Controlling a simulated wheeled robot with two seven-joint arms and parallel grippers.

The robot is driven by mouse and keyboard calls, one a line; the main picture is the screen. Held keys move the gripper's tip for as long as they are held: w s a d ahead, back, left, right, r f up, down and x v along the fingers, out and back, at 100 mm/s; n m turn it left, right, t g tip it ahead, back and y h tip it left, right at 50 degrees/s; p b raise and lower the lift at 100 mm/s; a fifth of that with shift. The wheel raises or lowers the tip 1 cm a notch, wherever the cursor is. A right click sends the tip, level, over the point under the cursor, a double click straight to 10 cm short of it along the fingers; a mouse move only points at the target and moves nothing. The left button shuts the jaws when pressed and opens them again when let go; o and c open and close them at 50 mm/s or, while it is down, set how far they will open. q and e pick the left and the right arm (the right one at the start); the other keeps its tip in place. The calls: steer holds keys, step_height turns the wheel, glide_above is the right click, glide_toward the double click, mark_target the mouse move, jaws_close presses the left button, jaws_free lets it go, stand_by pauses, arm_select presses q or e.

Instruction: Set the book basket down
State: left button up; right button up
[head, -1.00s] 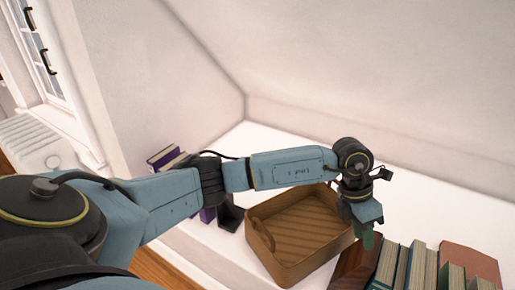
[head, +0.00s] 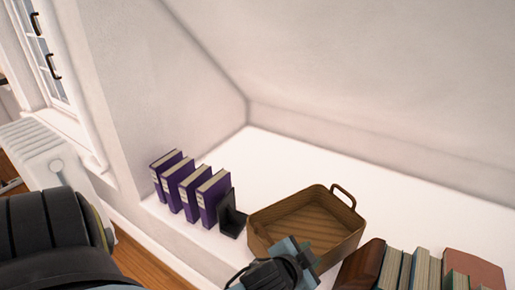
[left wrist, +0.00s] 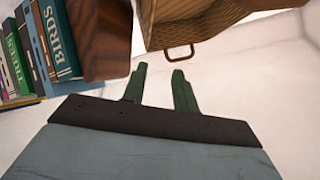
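The book basket (head: 347,240) is a brown rectangular tray-like basket with a handle (head: 343,194) standing up at its far right end. It rests on the white ledge and looks empty. My left gripper (head: 302,252) is at the basket's near side, overlapping its lower rim in the head view. In the left wrist view its two green fingers (left wrist: 160,70) are apart with nothing between them. A basket handle (left wrist: 182,52) lies just beyond the right fingertip, with the basket (left wrist: 195,22) behind it. My right gripper is in neither view.
Purple books (head: 190,188) and a black bookend (head: 233,216) stand left of the basket. A brown wooden bookend (head: 362,264) and several books (head: 422,268) stand close on its right. The white ledge (head: 420,205) is clear behind. A radiator (head: 38,150) is at far left.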

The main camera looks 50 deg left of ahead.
arm_select(q)
steer(key=s+f+n+g, duration=0.1)
steer(key=s+f+g, duration=0.3)
steer(key=s, duration=0.4)
steer(key=s+a+f+n+g+h, duration=0.1)
steer(key=s+f+g, duration=0.3)
steer(key=s, duration=0.5)
steer(key=shift+f+n, duration=0.2)
steer(key=shift+n, duration=0.2)
steer(key=shift+s+a, duration=0.1)
